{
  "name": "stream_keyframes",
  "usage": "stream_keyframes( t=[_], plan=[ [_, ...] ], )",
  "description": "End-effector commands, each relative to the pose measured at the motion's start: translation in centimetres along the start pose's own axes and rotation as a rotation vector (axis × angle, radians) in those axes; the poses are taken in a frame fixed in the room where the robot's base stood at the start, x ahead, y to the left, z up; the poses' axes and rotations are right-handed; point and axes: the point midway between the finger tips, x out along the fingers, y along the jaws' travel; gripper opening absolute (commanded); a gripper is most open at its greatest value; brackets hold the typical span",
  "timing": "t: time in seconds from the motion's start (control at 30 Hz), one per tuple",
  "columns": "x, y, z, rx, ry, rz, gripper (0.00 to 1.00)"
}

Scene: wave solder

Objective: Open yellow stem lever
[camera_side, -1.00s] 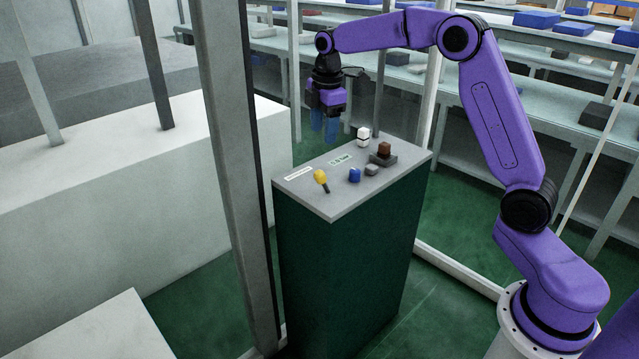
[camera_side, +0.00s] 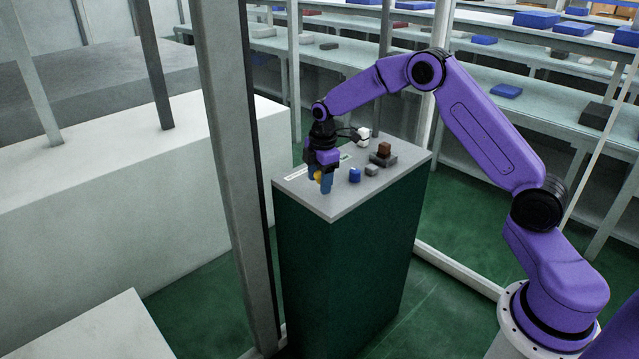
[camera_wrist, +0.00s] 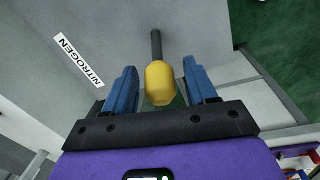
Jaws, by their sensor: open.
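The yellow stem lever (camera_wrist: 159,84) has a yellow knob on a dark stem and sits on the grey top of a green cabinet. In the wrist view its knob lies between the two blue fingers of my gripper (camera_wrist: 161,88), with a gap on each side. My gripper is open. In the side view my gripper (camera_side: 320,180) is down at the cabinet top around the lever, and the fingers hide most of the yellow knob (camera_side: 317,176).
A blue knob (camera_side: 355,175), a grey piece (camera_side: 371,170), a brown block on a dark base (camera_side: 384,150) and a white part (camera_side: 363,136) stand close by on the cabinet top (camera_side: 340,208). A NITROGEN label (camera_wrist: 78,61) lies left of the lever.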

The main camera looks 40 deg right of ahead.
Motion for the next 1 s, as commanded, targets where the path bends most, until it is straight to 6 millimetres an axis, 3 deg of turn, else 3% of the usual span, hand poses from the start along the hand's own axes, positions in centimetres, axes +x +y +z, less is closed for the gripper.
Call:
stream_keyframes(
  t=[0.2, 0.5, 0.7, 1.0],
  plan=[
    [1.7, 0.0, 0.1, 0.000, -0.001, -0.001, 0.56],
    [1.8, 0.0, 0.0, 0.000, 0.000, 0.000, 0.56],
    [1.8, 0.0, 0.0, 0.000, 0.000, 0.000, 0.00],
    [1.7, 0.0, 0.1, 0.002, 0.014, -0.004, 0.00]
  ],
)
